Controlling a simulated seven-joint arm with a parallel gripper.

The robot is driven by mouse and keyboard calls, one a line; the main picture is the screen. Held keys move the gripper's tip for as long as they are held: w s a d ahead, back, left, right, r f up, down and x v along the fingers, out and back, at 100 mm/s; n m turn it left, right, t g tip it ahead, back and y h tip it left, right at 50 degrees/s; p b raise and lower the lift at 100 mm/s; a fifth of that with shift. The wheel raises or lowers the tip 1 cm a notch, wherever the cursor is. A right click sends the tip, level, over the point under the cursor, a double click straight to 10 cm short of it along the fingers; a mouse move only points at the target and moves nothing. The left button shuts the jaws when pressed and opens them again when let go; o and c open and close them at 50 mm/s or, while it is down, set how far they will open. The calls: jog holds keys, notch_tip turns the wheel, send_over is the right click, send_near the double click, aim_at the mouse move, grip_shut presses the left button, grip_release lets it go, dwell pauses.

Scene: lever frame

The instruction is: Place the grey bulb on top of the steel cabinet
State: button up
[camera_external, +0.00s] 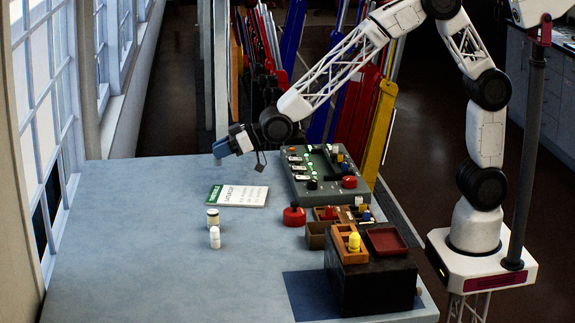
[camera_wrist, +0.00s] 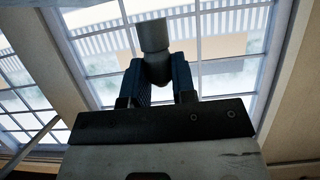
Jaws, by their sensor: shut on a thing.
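My gripper (camera_external: 220,148) is over the far end of the blue-grey table (camera_external: 150,270), pointing left, away from the other objects. In the wrist view my gripper (camera_wrist: 157,80) has its two blue fingers shut on a grey bulb (camera_wrist: 153,36), which sticks out beyond the fingertips against the windows. The bulb is too small to make out in the outside view. A dark box-shaped cabinet (camera_external: 372,290), apparently the steel cabinet, stands at the table's near right. An orange wooden holder with a yellow bulb (camera_external: 354,241) and a dark red tray (camera_external: 386,239) sit on its top.
A green panel with switches (camera_external: 325,185) lies at the back right. The left and near table are clear.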

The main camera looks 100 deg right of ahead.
jog(key=shift+a, duration=0.1)
jog(key=s+a+r+n+g+y, duration=0.1)
jog(key=s+a+r+n+y, duration=0.3)
jog(key=a, duration=0.6)
jog(key=s+a+r+n+g+y, duration=0.1)
jog(key=s+a+y, duration=0.1)
jog(key=s+a, duration=0.55)
jog(key=s+a+r+n+g+y, duration=0.1)
jog(key=s+a+r+n+y, duration=0.15)
jog(key=a, duration=0.95)
jog(key=s+a+n+g+y, duration=0.2)
jog(key=s+a, duration=0.5)
jog(key=s, duration=0.4)
jog(key=s+a+r+n+g+y, duration=0.1)
jog(key=s+a+n+g+y, duration=0.1)
jog(key=s+a+n+g, duration=0.3)
jog(key=s+a, duration=0.3)
jog(key=s, duration=0.4)
jog(key=shift+s, duration=0.15)
jog(key=shift+n+y, duration=0.25)
jog(key=w+a, duration=0.6)
jog(key=w, duration=0.1)
jog(key=w+a+f, duration=0.1)
jog(key=w+a, duration=0.2)
jog(key=shift+w+a+f, duration=0.1)
jog(key=shift+w+a, duration=0.1)
jog(key=shift+w, duration=0.2)
